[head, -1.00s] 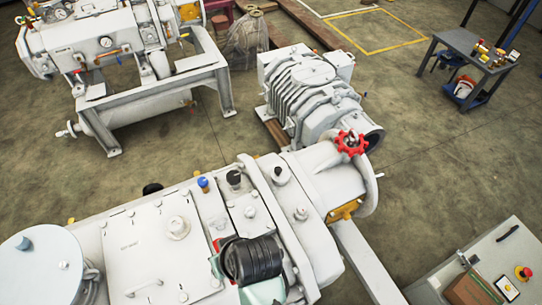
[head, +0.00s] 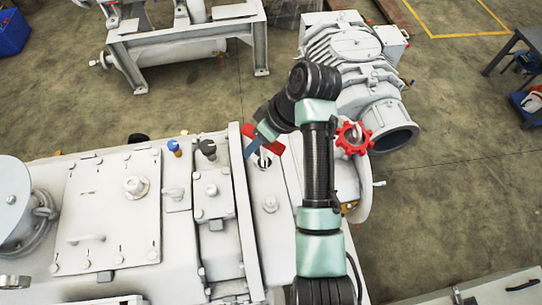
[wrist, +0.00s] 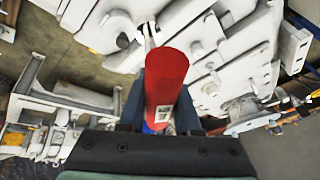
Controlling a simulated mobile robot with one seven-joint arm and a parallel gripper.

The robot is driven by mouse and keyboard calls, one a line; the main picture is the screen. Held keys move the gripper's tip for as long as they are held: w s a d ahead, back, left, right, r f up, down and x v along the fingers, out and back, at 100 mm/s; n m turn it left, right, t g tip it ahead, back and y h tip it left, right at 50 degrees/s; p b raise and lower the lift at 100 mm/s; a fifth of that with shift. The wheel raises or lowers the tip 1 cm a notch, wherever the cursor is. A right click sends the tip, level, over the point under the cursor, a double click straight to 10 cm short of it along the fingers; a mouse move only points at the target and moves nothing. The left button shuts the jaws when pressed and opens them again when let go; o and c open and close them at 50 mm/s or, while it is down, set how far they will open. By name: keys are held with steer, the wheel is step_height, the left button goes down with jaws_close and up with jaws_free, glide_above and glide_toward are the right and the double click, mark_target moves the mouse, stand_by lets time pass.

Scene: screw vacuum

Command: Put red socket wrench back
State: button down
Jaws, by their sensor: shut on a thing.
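The red socket wrench (wrist: 166,75) is between the two fingers of my gripper (wrist: 160,108) in the wrist view. Its thick red handle faces the camera, with a white label low on it. A metal shaft shows past its far end; the socket end is not clear. In the head view my gripper (head: 260,143) is over the large white vacuum machine, left of my arm's forearm. Red parts of the wrench (head: 276,147) show beside the fingers. I cannot tell whether the wrench touches the machine.
The white vacuum machine (head: 112,205) fills the lower left, with knobs and fittings on top. A red handwheel (head: 353,137) stands close to the right of my forearm. A pale bench (head: 490,290) is at the lower right. Open floor (head: 450,190) lies between.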

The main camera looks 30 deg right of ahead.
steer(key=shift+f+p, duration=0.45)
steer(key=shift+f, duration=4.45)
steer(key=shift+f, duration=0.15)
steer(key=c, duration=0.6)
jaws_free()
